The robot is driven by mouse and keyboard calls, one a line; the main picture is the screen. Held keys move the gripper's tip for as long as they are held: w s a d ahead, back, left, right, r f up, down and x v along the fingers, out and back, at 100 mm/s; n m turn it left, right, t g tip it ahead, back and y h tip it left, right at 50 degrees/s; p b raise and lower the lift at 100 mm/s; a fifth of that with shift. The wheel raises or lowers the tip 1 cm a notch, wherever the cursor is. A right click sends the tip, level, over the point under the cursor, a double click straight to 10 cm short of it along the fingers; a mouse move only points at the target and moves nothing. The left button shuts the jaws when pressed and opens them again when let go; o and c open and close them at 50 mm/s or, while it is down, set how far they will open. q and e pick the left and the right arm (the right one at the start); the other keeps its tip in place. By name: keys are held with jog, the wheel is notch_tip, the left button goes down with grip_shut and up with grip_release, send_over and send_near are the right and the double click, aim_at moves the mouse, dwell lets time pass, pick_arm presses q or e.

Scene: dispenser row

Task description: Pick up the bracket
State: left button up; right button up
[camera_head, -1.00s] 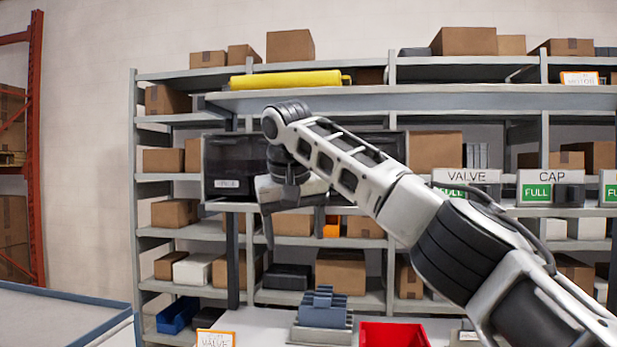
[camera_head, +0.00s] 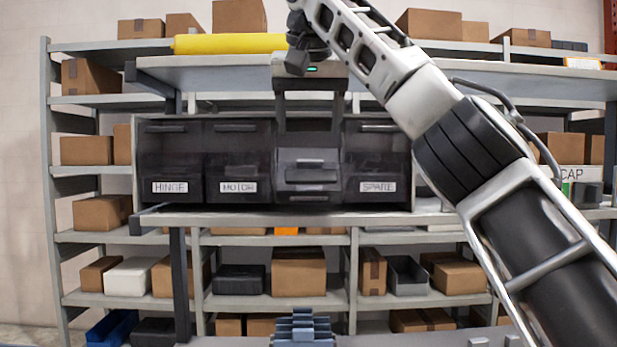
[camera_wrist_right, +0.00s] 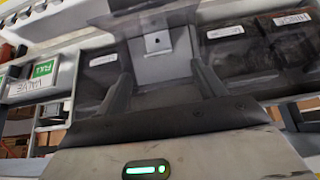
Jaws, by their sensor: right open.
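My right gripper (camera_head: 309,132) is open and empty, with its fingers spread in front of the third bin of the dark dispenser row. The front of that bin (camera_head: 308,185) looks different from its neighbours, with a light grey interior showing. In the right wrist view the open fingers (camera_wrist_right: 160,72) point at the same bin. A light grey plate with a small dark hole (camera_wrist_right: 153,41) shows between and beyond them; it may be the bracket, but I cannot tell it surely from the bin interior. Contact with the fingers is not visible. My left gripper is out of view.
Bins labelled HINGE (camera_head: 170,165), MOTOR (camera_head: 238,165) and SPARE (camera_head: 377,165) flank the open bin closely. A grey shelf board (camera_head: 230,72) runs above them. A blue-grey stepped piece (camera_head: 303,326) stands below. Cardboard boxes fill the racks behind.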

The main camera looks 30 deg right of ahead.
aim_at(309, 160)
jog(key=p+x, duration=0.1)
jog(key=x, duration=0.7)
jog(key=shift+d+f, duration=0.15)
jog(key=shift+f, duration=0.2)
jog(key=c, duration=1.1)
